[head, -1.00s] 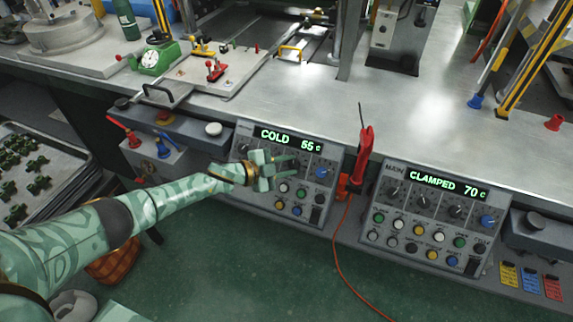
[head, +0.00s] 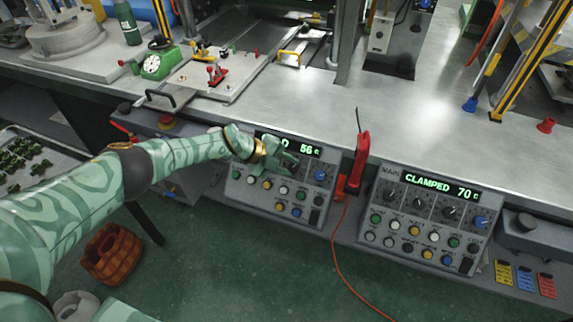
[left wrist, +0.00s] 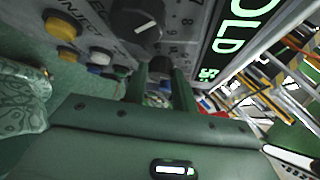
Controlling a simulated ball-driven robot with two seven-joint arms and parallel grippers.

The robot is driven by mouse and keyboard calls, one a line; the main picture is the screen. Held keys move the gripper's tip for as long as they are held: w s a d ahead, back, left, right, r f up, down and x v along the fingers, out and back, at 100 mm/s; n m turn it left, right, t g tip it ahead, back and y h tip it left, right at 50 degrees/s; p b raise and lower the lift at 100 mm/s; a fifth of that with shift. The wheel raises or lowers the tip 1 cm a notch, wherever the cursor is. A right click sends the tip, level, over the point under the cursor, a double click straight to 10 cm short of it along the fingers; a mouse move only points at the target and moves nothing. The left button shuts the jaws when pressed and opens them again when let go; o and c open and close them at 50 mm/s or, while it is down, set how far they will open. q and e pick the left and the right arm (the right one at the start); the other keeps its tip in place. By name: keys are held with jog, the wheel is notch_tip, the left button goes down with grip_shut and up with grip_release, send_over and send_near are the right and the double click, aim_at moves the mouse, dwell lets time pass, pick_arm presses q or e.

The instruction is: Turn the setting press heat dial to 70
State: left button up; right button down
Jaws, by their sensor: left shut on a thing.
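The left control panel (head: 234,188) has a green display (head: 308,150) whose visible part reads "D 56 c". In the left wrist view its display (left wrist: 232,38) shows "OLD" and part of a number. My left gripper (head: 290,165) is at the panel's dial row, just below the display, shut on a dial that its fingers mostly hide. The fingers also show in the left wrist view (left wrist: 166,92). A black dial (left wrist: 138,18) with a white mark stands beside them. A blue dial (head: 320,174) is to the gripper's right. My right gripper is out of view.
The main panel (head: 372,210) on the right reads "CLAMPED 70 c". A red tool (head: 361,160) with an orange cable stands between the panels. Coloured buttons (head: 267,184) lie below the gripper. The metal bench top (head: 290,105) is above, and a basket (head: 112,252) is on the floor.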

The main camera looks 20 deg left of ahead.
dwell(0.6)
pick_arm(q)
jog(key=o, duration=1)
jog(key=shift+c, duration=0.2)
jog(key=shift+s+a+r, duration=0.1)
jog(key=shift+r, duration=0.05)
jog(key=p+v, duration=0.7)
jog(key=v, duration=0.9)
